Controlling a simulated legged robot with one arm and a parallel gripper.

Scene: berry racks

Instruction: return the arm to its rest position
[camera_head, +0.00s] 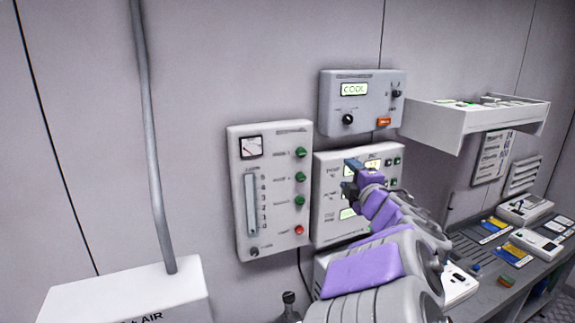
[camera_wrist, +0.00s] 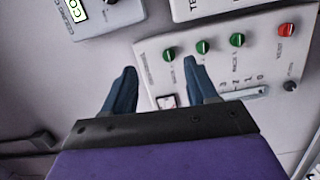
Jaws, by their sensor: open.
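My arm, grey with purple covers, reaches from the lower right of the head view toward the wall panels. My gripper (camera_head: 350,178) is in front of the panel with green displays (camera_head: 330,225) and covers part of it. In the wrist view my gripper (camera_wrist: 160,85) shows two dark blue fingers, spread apart with nothing between them. Beyond the fingers is the panel with green knobs and a red knob (camera_wrist: 215,75); it also shows in the head view (camera_head: 270,240). I cannot tell the exact gap between the fingertips and the panels.
A grey control box reading "COOL" (camera_head: 362,102) hangs above. A white shelf (camera_head: 450,122) juts out at the right, over a bench (camera_head: 490,280) with several devices. A vertical pipe (camera_head: 147,130) runs into a white box (camera_head: 120,295) at the left. Bare wall lies between pipe and panels.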

